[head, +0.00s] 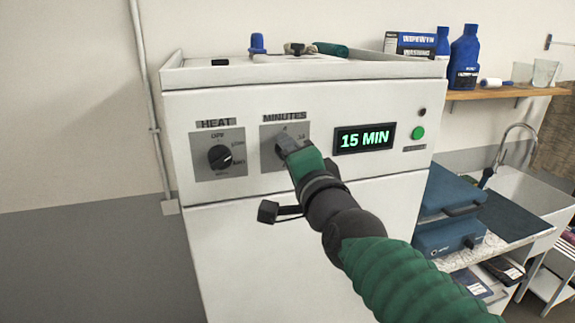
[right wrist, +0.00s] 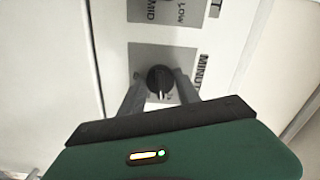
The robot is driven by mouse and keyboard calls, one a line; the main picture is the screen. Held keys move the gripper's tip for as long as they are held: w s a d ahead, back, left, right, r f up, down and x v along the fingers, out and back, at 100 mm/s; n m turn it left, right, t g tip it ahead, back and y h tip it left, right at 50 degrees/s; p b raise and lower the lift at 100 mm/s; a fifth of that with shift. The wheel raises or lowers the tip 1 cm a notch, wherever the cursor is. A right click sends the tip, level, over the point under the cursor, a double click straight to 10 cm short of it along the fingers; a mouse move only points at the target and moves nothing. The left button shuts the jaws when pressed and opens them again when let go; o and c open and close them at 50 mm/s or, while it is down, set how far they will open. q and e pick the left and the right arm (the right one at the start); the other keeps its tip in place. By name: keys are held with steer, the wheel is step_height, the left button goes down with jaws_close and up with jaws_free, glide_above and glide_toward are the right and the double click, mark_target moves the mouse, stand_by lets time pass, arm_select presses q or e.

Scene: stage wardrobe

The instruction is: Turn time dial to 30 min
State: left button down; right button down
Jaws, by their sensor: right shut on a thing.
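The minutes dial (right wrist: 160,79) is a black knob on a grey plate, seen in the right wrist view between my right gripper's fingers (right wrist: 160,95). In the head view my right gripper (head: 291,145) covers the dial and most of its scale on the minutes plate (head: 270,134). The right gripper is shut on the dial. The green display (head: 364,140) reads 15 MIN. My left gripper is not in view.
The heat dial (head: 220,156) sits left of the minutes plate on the white machine (head: 300,230). A green button (head: 418,133) is right of the display. Small items, including a blue one (head: 257,43), lie on top. A shelf (head: 500,93) with bottles is at right.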

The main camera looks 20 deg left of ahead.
steer(key=m, duration=0.3)
steer(key=m+b, duration=0.1)
steer(key=m, duration=0.5)
steer(key=shift+f+b, duration=0.35)
steer(key=shift+b, duration=0.05)
steer(key=shift+m, duration=0.3)
steer(key=c, duration=1.3)
jaws_free()
steer(key=shift+o, duration=1.4)
steer(key=shift+d, duration=0.15)
steer(key=shift+o, duration=0.7)
steer(key=shift+d+r, duration=0.1)
steer(key=shift+d, duration=0.05)
